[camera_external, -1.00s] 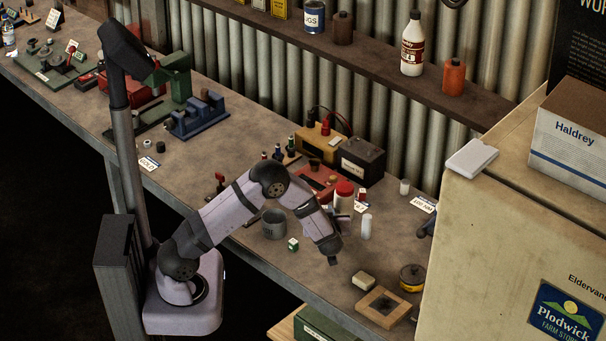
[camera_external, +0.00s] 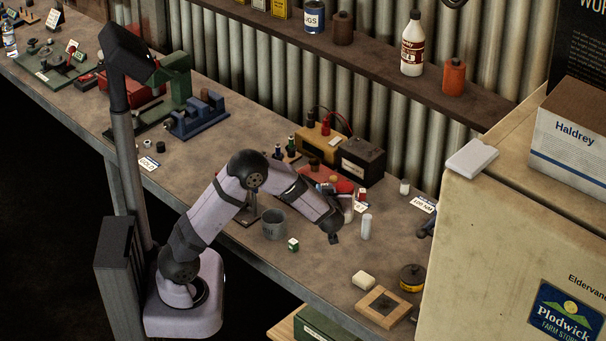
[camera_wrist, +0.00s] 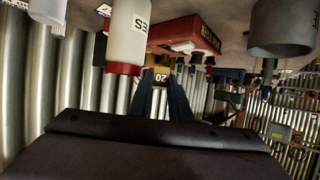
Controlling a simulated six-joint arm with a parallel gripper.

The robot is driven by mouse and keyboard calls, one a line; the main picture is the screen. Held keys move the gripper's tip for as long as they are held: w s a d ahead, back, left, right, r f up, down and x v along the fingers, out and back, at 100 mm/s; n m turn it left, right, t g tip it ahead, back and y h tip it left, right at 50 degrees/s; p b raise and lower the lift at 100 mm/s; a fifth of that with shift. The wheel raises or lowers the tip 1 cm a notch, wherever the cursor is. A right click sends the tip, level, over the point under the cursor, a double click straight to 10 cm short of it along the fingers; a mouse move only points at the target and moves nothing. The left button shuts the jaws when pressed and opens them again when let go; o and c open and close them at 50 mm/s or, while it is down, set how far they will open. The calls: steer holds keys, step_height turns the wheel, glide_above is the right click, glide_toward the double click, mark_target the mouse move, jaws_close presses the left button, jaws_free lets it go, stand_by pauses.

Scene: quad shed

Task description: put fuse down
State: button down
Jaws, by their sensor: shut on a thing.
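The fuse (camera_wrist: 161,74) is a small yellow block marked 20, seen in the wrist view between my two dark fingertips. My gripper (camera_wrist: 162,88) is shut on it. In the external view my gripper (camera_external: 334,238) is over the bench, in front of the white cylinder, and the fuse cannot be made out there. A white jar with a red lid (camera_wrist: 128,35) stands close beside the fuse in the wrist view, which looks upside down.
A grey cup (camera_external: 273,225) and small green-and-white block (camera_external: 293,245) are left of my gripper. A white cylinder (camera_external: 366,227) stands to its right. A red device (camera_wrist: 185,35) is behind.

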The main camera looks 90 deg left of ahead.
steer(key=shift+f, duration=0.1)
